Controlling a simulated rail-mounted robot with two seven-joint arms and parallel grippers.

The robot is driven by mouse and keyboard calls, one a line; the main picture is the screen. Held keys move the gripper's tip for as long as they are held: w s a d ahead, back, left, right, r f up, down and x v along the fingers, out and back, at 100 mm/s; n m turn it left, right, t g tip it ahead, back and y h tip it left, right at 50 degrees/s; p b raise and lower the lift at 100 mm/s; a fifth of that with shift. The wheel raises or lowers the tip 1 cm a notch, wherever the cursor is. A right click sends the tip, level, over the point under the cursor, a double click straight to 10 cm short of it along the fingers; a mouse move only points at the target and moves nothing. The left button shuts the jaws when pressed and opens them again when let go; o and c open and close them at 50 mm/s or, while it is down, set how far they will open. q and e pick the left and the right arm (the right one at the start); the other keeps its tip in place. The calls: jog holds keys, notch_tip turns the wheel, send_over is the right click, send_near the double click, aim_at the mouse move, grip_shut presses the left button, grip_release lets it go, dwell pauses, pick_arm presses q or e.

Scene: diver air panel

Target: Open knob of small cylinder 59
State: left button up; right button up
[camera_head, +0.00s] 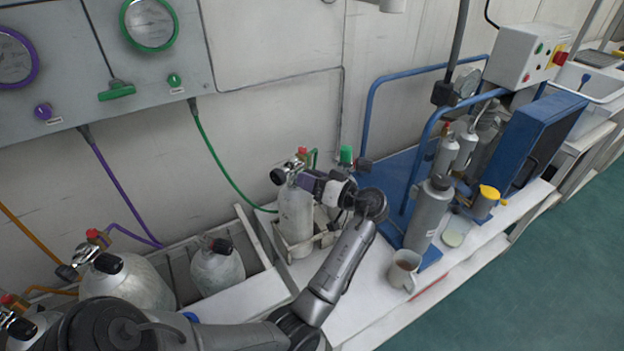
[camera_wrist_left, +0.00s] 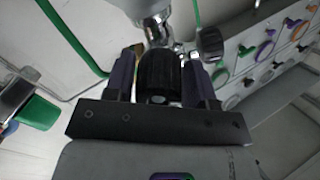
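A pale small cylinder (camera_head: 295,212) stands upright in a light crate below the green hose. I cannot read a number on it. My left gripper (camera_head: 312,181) is at its valve, reaching in from the right. In the left wrist view, a ribbed black knob (camera_wrist_left: 159,76) sits between the two dark fingers of my left gripper (camera_wrist_left: 160,82), which appear to close on its sides. A second black knob (camera_head: 278,176) sticks out on the valve's other side and also shows in the left wrist view (camera_wrist_left: 210,43). My right gripper is not in view.
A green-capped bottle (camera_head: 346,156) stands close behind my gripper. A blue cart (camera_head: 395,175) with grey cylinders and a mug (camera_head: 404,270) are to the right. The gauge panel (camera_head: 90,50) hangs on the wall.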

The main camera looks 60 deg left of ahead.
pick_arm(q)
jog(key=o, duration=0.3)
jog(key=shift+o, duration=0.2)
jog(key=shift+w+d+r, duration=0.1)
jog(key=shift+w+d, duration=0.15)
jog(key=shift+d, duration=0.25)
jog(key=p+v, duration=0.3)
jog(key=v, duration=0.9)
jog(key=shift+w+d, duration=0.15)
jog(key=shift+d, duration=0.2)
